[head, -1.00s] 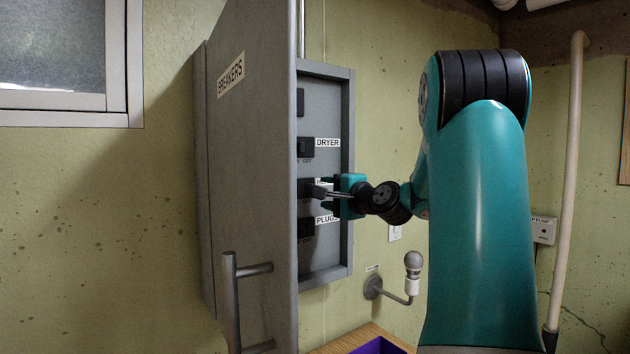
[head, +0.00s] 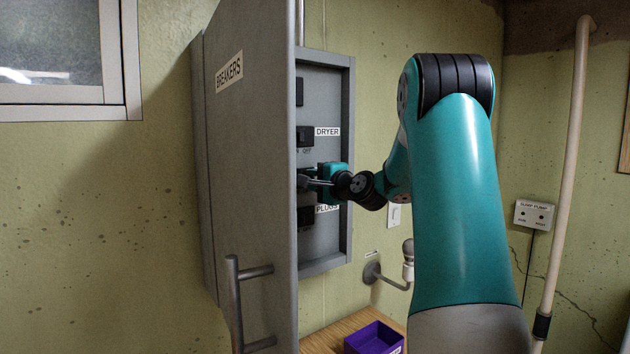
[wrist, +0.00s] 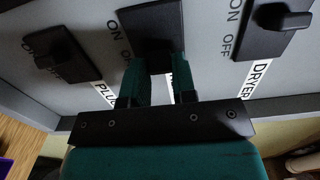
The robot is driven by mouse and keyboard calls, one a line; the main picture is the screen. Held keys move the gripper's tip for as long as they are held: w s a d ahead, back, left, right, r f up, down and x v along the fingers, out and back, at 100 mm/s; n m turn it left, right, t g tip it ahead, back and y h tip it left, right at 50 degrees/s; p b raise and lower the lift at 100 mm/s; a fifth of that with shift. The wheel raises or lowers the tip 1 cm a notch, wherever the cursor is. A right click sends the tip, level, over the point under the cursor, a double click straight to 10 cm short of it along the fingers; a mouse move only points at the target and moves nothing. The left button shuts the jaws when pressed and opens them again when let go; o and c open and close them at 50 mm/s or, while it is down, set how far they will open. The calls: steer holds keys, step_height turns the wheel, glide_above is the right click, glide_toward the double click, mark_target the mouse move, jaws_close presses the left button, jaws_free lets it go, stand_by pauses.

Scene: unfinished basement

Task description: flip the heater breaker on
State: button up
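The grey breaker panel (head: 323,258) has a column of black breakers. In the head view my gripper (head: 310,182) is at the breaker between the dryer breaker (head: 305,136) and the plugs breaker (head: 305,216), and covers its label. In the wrist view this middle breaker (wrist: 153,24) has its black plate just beyond my teal fingers (wrist: 150,72). ON and OFF are printed beside it. Its lever is hidden at the fingertips, so I cannot tell its position or whether the fingers grip it. A pale label strip shows between the fingers.
The open panel door (head: 250,180), marked BREAKERS, stands left of the breakers, with a bar handle (head: 236,300). A purple bin (head: 373,339) sits on a wooden top (head: 335,338) below.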

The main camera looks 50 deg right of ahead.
steer(key=m+h+p, duration=0.1)
steer(key=h+p, duration=0.1)
steer(key=a+m+g+h+p, duration=0.1)
steer(key=h+p, duration=0.1)
steer(key=a+m+g+h+p, duration=0.1)
steer(key=m+p, duration=0.1)
steer(key=shift+w+a+r+h, duration=0.1)
steer(key=shift+w+h, duration=0.15)
steer(key=shift+h, duration=0.15)
steer(key=shift+a+f+m+g+h+b, duration=0.25)
steer(key=shift+m+g+h+b, duration=0.2)
steer(key=shift+b, duration=0.3)
steer(key=b, duration=0.2)
steer(key=m+g+h+b, duration=0.1)
steer(key=b, duration=0.1)
steer(key=shift+w+a+f+h, duration=0.1)
steer(key=shift+f+h, duration=0.1)
steer(key=shift+h, duration=0.05)
steer(key=shift+g+b, duration=0.25)
steer(key=shift+b, duration=0.35)
steer(key=shift+a+r+m+h+b, duration=0.1)
steer(key=shift+m+h+b, duration=0.2)
steer(key=shift+b, duration=0.25)
steer(key=shift+r+m+g+h+b, duration=0.3)
steer(key=shift+g+b, duration=0.2)
steer(key=shift+b, duration=0.35)
